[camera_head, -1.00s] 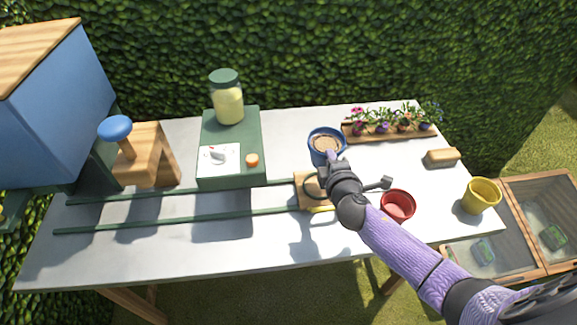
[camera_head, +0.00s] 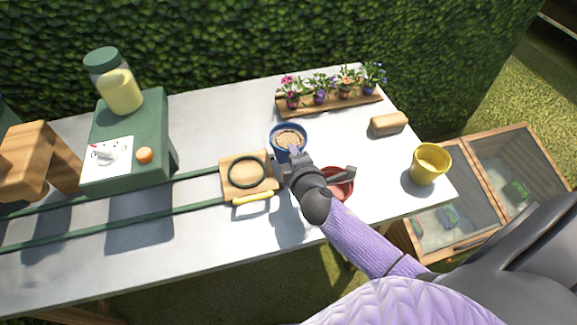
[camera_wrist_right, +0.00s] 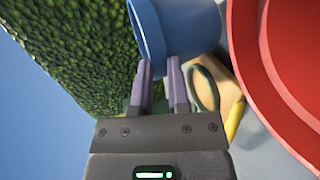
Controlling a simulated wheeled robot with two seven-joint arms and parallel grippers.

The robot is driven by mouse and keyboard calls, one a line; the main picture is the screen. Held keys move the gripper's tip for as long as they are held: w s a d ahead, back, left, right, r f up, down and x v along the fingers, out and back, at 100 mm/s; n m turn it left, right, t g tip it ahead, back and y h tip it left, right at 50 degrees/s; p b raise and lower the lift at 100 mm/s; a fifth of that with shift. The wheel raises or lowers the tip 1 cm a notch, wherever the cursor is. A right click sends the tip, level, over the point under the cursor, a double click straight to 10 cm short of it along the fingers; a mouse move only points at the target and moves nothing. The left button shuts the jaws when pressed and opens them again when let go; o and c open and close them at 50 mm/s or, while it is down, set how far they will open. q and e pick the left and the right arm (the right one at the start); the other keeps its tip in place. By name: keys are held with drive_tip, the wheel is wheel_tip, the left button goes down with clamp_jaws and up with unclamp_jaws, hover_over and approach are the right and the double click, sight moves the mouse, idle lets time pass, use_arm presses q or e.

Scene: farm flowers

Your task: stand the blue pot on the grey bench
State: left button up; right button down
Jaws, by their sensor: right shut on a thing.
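The blue pot (camera_head: 279,150), filled with brown soil, is upright in the head view, behind the red pot (camera_head: 338,186). My right gripper (camera_head: 296,156) is shut on its near wall. In the right wrist view the purple fingers (camera_wrist_right: 159,72) pinch the blue pot (camera_wrist_right: 192,28), with the red pot (camera_wrist_right: 292,50) close to the right. The grey bench (camera_head: 190,235) lies beneath. I cannot tell whether the blue pot's base touches the bench, because its bottom is partly hidden. My left gripper is not in view.
A wooden block with a green ring (camera_head: 232,190) and yellow bar (camera_head: 252,198) stands left of the gripper, on green rails (camera_head: 190,208). A flower tray (camera_head: 325,104) is behind. A tan block (camera_head: 389,123) and yellow pot (camera_head: 430,165) are right. Bench between tray and red pot is clear.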

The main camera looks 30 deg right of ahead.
wheel_tip(320, 180, down, 3)
drive_tip(key=shift+f+b, duration=0.1)
drive_tip(key=shift+b, duration=0.65)
drive_tip(key=shift+r, duration=0.25)
drive_tip(key=shift+f, duration=0.1)
drive_tip(key=c, duration=0.6)
unclamp_jaws()
drive_tip(key=shift+s+a+r+p, duration=0.1)
drive_tip(key=shift+s+r+p, duration=0.15)
drive_tip(key=shift+p, duration=0.1)
drive_tip(key=p+v, duration=0.2)
drive_tip(key=v, duration=0.9)
drive_tip(key=shift+s, duration=0.2)
